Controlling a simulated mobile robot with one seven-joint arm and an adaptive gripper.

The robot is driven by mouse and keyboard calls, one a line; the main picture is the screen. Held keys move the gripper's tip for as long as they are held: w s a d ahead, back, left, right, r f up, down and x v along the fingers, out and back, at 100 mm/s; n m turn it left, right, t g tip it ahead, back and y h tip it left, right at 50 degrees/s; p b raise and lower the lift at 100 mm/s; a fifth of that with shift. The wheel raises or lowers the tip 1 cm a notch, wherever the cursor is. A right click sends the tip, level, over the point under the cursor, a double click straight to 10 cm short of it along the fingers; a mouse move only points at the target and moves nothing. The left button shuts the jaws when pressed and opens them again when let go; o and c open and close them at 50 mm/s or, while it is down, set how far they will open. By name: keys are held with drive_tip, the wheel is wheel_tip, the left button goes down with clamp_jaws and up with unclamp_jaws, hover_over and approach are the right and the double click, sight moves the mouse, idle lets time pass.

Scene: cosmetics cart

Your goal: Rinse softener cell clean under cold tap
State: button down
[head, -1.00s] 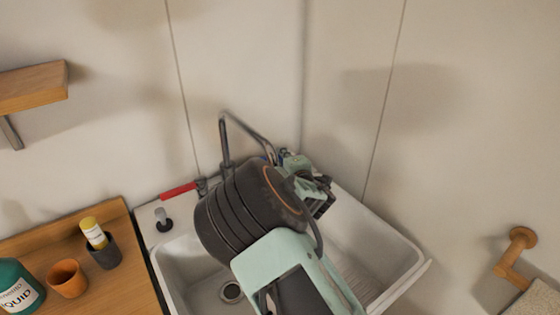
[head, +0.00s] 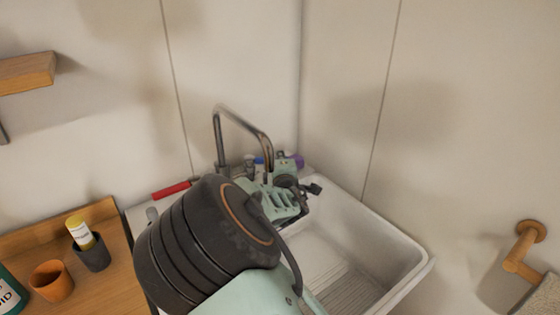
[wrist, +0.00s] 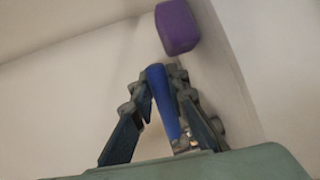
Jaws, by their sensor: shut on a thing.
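My gripper (wrist: 158,80) is shut on a blue lever (wrist: 166,105), with one finger on each side in the wrist view. The lever has a shiny metal part at its lower end and looks like a tap handle. In the head view my gripper (head: 284,200) is behind the spout, and a bit of the blue lever (head: 259,160) shows there; the fingertips are hidden. The metal tap (head: 243,122) arches over the sink; I see no water. A purple block (wrist: 177,27) lies just past my fingertips, also seen in the head view (head: 298,160). I cannot tell whether it is the softener cell.
The white sink (head: 385,245) has a ribbed floor, and its right part is clear. A red lever (head: 172,189) is left of the tap. A wooden counter (head: 100,275) at left holds an orange cup (head: 50,281) and a dark cup (head: 93,254) with a yellow-capped tube.

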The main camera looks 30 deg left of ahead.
drive_tip(key=c, duration=1.8)
unclamp_jaws()
drive_tip(key=shift+c, duration=0.2)
drive_tip(key=v, duration=1.2)
